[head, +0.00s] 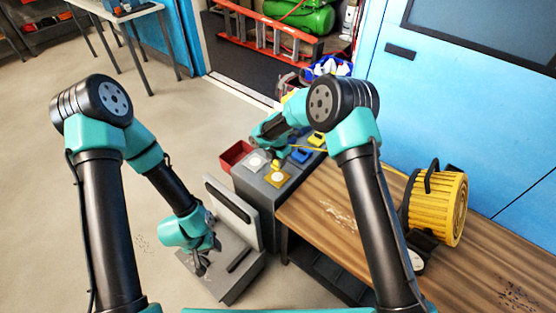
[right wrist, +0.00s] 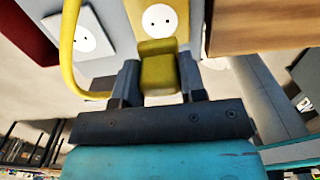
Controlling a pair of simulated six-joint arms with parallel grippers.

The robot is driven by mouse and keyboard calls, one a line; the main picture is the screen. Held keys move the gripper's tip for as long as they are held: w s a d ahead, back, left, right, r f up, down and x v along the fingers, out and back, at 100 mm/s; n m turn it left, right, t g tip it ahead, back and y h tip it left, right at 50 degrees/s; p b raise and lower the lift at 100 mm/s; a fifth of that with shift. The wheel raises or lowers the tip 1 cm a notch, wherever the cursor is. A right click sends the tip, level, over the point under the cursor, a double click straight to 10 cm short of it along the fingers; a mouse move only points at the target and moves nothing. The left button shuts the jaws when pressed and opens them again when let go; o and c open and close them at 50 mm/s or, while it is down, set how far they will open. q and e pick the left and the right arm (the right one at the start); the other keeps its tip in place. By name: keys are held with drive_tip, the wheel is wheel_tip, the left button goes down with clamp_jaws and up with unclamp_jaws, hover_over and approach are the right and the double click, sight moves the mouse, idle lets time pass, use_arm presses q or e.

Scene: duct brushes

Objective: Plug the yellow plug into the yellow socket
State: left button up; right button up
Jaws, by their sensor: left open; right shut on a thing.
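The yellow socket (head: 277,178) is on the front of the grey box's top, with a round white face and two dark holes. It also shows in the right wrist view (right wrist: 159,19), with its holes uncovered. My right gripper (right wrist: 158,88) is shut on the yellow plug (right wrist: 160,70), whose far end overlaps the socket's lower edge in that view. I cannot tell whether they touch. In the head view the plug (head: 276,164) shows just behind the socket. A yellow cable (right wrist: 70,50) loops to the left. My left gripper (head: 207,258) is open and empty, low on the left.
A white socket (head: 256,161) sits beside the yellow one. A blue piece (head: 301,155) and another yellow piece (head: 317,139) lie farther back. A red bin (head: 235,155) stands to the left. A yellow reel (head: 440,207) stands on the wooden bench (head: 340,225) at right.

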drive_tip(key=shift+f, duration=0.15)
hover_over(278, 177)
drive_tip(key=shift+w+a+f, duration=0.1)
drive_tip(key=shift+f, duration=2.6)
drive_tip(key=shift+f, duration=0.6)
drive_tip(key=o, duration=1)
drive_tip(key=shift+c, duration=0.2)
wheel_tip(278, 177, up, 17)
drive_tip(key=shift+r, duration=0.2)
